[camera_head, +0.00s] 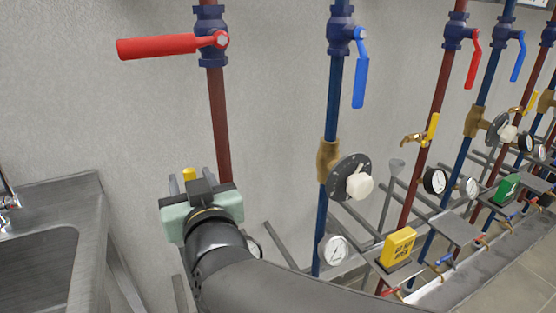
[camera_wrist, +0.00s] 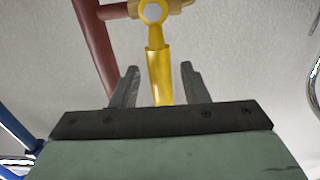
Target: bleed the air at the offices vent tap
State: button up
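My gripper (camera_head: 200,184) is at the leftmost red pipe in the head view, partly hiding it. In the wrist view my gripper (camera_wrist: 159,85) is open, with one finger on each side of a yellow lever (camera_wrist: 160,75). Gaps show between the lever and both fingers. The lever hangs from a brass tap body (camera_wrist: 153,12) joined to the red pipe (camera_wrist: 93,40). In the head view only a bit of the yellow lever (camera_head: 189,173) shows past my gripper. I cannot read any label naming this circuit.
A red-handled valve (camera_head: 170,45) sits above on the same pipe, its handle level. A blue pipe with a dial valve (camera_head: 350,178) stands to the right. Further right are another yellow-levered tap (camera_head: 431,129), a yellow tag (camera_head: 397,247) and gauges. A sink (camera_head: 50,240) is at left.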

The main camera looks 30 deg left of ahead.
jog(key=v, duration=1.2)
jog(key=shift+p, duration=0.45)
jog(key=shift+r, duration=0.15)
